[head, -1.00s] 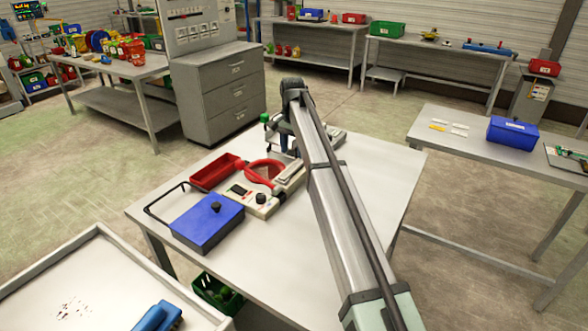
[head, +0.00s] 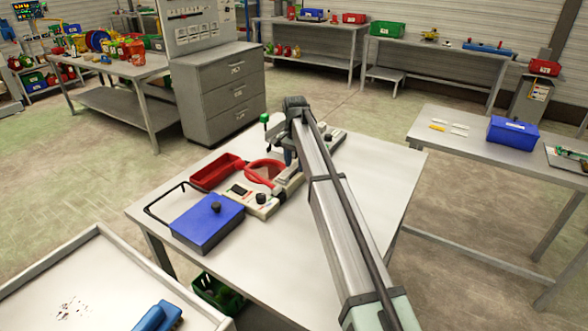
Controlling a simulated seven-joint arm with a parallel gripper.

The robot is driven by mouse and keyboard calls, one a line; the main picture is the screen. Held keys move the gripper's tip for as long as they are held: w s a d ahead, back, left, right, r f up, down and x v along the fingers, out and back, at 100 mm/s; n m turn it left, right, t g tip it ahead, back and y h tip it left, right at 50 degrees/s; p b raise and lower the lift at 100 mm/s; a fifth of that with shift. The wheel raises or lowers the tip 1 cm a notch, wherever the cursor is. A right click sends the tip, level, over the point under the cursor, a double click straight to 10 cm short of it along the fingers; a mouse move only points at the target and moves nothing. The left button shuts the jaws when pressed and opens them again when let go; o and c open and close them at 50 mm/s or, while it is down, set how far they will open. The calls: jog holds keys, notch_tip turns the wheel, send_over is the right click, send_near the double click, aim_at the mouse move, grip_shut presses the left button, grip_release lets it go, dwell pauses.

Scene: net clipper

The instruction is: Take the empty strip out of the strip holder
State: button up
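A pale net clipper machine (head: 255,204) with black controls stands on the table, with a red ring (head: 263,171) beside it. A pale rail-like part (head: 290,179) extends from it towards my arm. I cannot make out which part is the strip holder or see any strip. My gripper (head: 288,157) is at the far end of my arm, above or beside the back part of the machine. My arm hides most of it, so I cannot tell whether it is open, shut or touching anything.
A red bin (head: 216,172) and a blue box with a black knob (head: 208,222) stand left of the machine. A green-topped lever (head: 265,119) rises behind it. The table's right side (head: 375,170) is clear. A green crate (head: 217,292) sits below the table's front edge.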

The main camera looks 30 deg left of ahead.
grip_shut()
jog(key=shift+r, duration=0.1)
